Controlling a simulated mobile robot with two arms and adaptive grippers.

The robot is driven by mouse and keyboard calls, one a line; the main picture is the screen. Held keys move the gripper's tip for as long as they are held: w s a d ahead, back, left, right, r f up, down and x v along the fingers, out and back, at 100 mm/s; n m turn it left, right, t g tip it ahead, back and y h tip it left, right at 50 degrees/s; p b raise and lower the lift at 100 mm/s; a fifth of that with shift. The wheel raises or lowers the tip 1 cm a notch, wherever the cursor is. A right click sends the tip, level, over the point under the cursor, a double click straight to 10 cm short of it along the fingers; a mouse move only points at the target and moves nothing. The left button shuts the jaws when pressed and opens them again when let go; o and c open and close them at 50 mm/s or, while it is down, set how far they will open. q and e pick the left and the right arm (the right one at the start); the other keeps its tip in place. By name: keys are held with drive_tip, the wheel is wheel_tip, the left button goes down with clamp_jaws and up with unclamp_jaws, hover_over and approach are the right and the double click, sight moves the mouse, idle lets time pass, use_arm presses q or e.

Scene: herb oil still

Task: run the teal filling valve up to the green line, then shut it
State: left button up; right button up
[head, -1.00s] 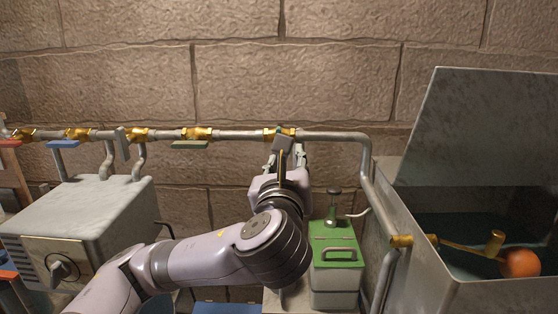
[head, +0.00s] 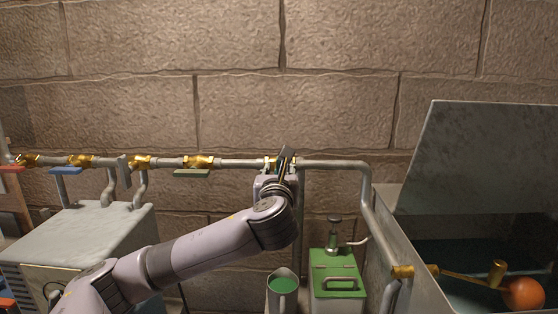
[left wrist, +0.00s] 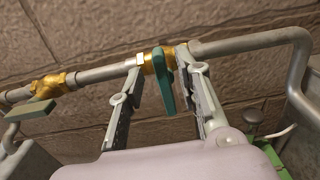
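The teal valve lever (left wrist: 165,85) hangs from a brass valve body (left wrist: 148,63) on the grey wall pipe, across the pipe's line, in the left wrist view. My left gripper (left wrist: 163,60) is open, with one finger on each side of the lever and a visible gap on both sides. In the head view my left gripper (head: 280,162) is up at the pipe and largely hides this valve; the teal lever cannot be made out there. A grey jug (head: 283,300) with green inside stands below. I cannot make out a green line. My right gripper is not in view.
Other brass valves with red, blue (head: 65,171) and dark green (head: 191,174) levers sit along the pipe to the left. A green-lidded canister (head: 338,268) stands beside the jug. An open metal tank (head: 424,240) with an orange float (head: 523,293) is at right.

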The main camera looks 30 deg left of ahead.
sight(279, 166)
use_arm(q)
drive_tip(key=shift+p+x, duration=0.3)
drive_tip(key=shift+x, duration=1.4)
drive_tip(key=shift+c, duration=0.5)
clamp_jaws()
